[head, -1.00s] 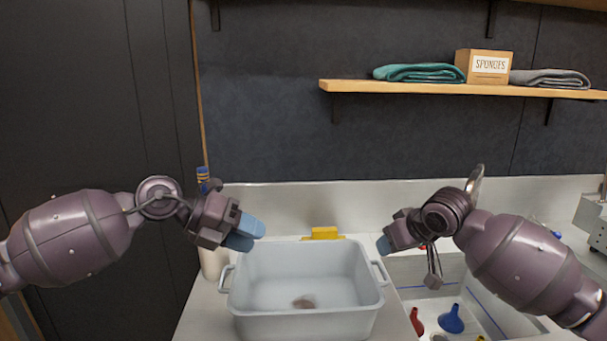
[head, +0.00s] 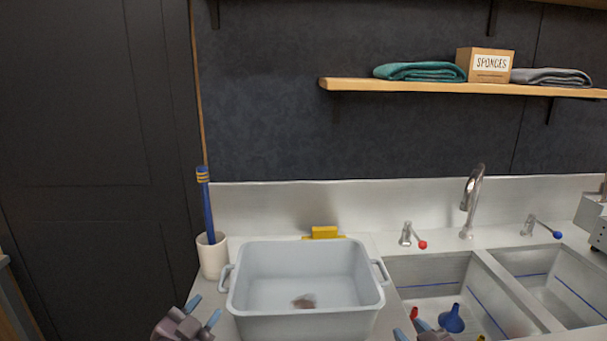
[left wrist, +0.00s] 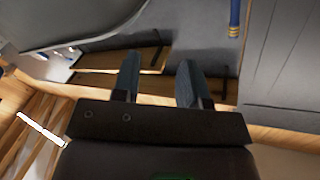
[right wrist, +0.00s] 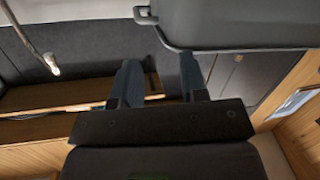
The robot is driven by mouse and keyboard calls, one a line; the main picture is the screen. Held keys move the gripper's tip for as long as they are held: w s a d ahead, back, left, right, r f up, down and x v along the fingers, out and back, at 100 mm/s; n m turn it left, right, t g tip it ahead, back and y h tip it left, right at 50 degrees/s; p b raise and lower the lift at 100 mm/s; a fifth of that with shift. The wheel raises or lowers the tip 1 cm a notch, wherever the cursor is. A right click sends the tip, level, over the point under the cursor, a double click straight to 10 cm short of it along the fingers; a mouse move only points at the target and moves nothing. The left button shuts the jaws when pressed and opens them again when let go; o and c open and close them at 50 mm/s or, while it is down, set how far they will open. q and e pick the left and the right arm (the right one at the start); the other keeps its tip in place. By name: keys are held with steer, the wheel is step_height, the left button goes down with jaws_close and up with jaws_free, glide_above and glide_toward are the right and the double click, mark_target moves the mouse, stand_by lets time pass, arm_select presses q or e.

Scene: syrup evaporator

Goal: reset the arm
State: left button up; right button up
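My left gripper (head: 205,308) is low in the head view, in front of the left corner of a grey tub (head: 250,300). In the left wrist view its two blue fingers (left wrist: 158,75) stand apart with nothing between them. My right gripper (head: 424,334) is at the bottom edge of the head view, right of the tub and mostly cut off. In the right wrist view its fingers (right wrist: 160,78) are also apart and empty. Both grippers appear clear of the tub.
The tub stands on the counter with a small brown patch inside. A white cup (head: 212,258) holds a blue-handled brush (head: 207,205). A yellow block (head: 325,232) is behind the tub. The sink (head: 430,270) holds a blue funnel (head: 452,319). A faucet (head: 472,200) stands behind.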

arm_select(q)
steer(key=s+a+f+n+g+y, duration=0.2)
steer(key=s+a+f+n, duration=0.2)
steer(key=s+f, duration=0.7)
steer(key=s+a+f+n+g+y, duration=0.3)
steer(key=s+a+f+n, duration=0.1)
steer(key=s+f, duration=0.7)
steer(key=shift+s+n+g+y, duration=0.3)
steer(key=shift+s, duration=0.7)
arm_select(e)
steer(key=s+d+f+m+g+h, duration=0.2)
steer(key=s+d+f, duration=0.1)
steer(key=s+f, duration=0.5)
steer(key=s+d+f+m+g+h, duration=0.1)
steer(key=s+d+f+m+h, duration=0.1)
steer(key=s+f, duration=0.7)
steer(key=s+d, duration=0.1)
steer(key=s, duration=0.4)
steer(key=shift+s+f+m+g, duration=0.2)
steer(key=shift+s+m+g, duration=0.1)
steer(key=shift+m+g, duration=0.1)
